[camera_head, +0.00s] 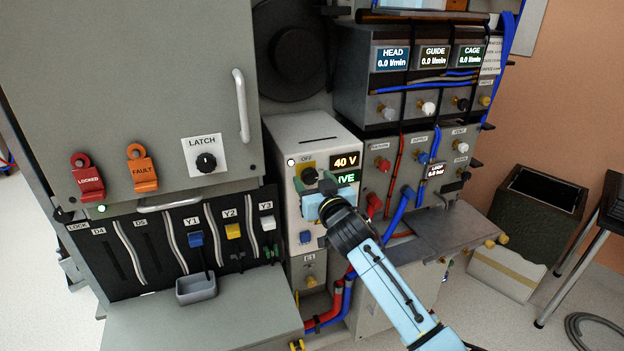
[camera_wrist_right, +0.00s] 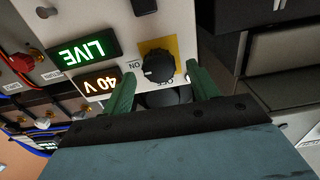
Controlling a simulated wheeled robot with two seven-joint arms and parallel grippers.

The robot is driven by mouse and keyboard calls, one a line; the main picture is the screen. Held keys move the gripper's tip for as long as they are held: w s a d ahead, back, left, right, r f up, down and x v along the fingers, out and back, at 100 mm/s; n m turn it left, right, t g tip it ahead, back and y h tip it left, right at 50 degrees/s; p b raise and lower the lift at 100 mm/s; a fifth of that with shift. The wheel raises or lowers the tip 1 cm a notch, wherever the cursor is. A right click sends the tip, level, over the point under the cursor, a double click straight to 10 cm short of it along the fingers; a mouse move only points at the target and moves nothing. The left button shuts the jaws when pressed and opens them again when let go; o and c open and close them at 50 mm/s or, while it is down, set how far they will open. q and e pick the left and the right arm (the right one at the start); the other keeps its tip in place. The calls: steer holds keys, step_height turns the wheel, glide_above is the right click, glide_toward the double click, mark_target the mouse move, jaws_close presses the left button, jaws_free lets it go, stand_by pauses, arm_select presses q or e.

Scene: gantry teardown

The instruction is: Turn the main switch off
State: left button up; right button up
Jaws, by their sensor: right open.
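The main switch is a black rotary knob (camera_head: 309,175) on a yellow plate, on the front of the pale grey power box (camera_head: 284,134). An OFF label shows above it. In the right wrist view, which is turned over, the knob (camera_wrist_right: 158,66) has an ON label beside it. My right gripper (camera_head: 314,183) is open in front of the switch. Its green fingers (camera_wrist_right: 160,74) stand on either side of the knob, with gaps visible, so it is not gripped. The displays read 40 V (camera_head: 345,161) and LIVE (camera_head: 343,178). My left gripper is out of view.
Blue hoses (camera_head: 399,211) and the flow meter panel (camera_head: 379,100) are close on the right. A small grey tray (camera_head: 196,290) sits lower left.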

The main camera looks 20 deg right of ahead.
steer(key=shift+w, duration=0.9)
steer(key=c, duration=1)
